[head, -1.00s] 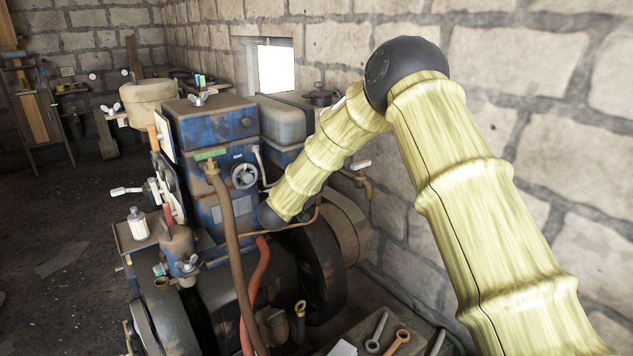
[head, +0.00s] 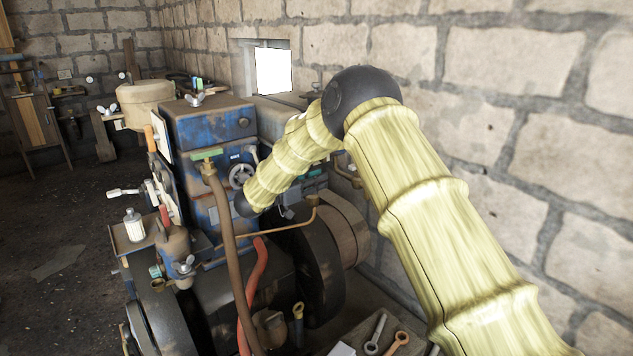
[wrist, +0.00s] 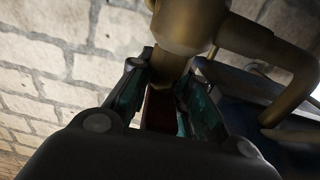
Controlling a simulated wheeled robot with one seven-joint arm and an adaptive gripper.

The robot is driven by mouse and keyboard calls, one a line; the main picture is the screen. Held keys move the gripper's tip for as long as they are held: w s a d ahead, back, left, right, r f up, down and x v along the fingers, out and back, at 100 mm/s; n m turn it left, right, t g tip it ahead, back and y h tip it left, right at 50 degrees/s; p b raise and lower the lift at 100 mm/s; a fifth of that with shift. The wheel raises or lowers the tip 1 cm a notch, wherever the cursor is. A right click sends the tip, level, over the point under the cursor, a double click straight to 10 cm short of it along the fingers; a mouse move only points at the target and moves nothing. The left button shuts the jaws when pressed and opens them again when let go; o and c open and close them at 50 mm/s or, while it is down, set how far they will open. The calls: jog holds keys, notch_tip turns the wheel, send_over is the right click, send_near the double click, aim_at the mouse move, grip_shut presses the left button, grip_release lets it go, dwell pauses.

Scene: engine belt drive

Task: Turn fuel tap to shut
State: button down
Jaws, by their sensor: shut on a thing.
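The fuel tap shows in the wrist view as a brass body (wrist: 188,28) with a thick brass pipe running off to the right. A flat dark red piece (wrist: 160,108), which looks like its lever, hangs below the body. My gripper (wrist: 166,88) has its teal-padded fingers on both sides of this piece and is shut on it. Part of the lever is hidden between the fingers. In the head view my arm hides the gripper and the tap. I cannot tell the lever's exact angle.
The blue engine (head: 205,130) fills the middle of the head view, with a handwheel (head: 241,175), a brown hose (head: 226,225) and a red hose (head: 253,285) close by. A thin copper pipe (head: 285,232) runs below my forearm. The stone wall (head: 480,60) is close behind.

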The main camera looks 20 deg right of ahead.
jog(key=c, duration=1.3)
grip_release()
jog(key=v, duration=1.2)
jog(key=shift+d, duration=0.1)
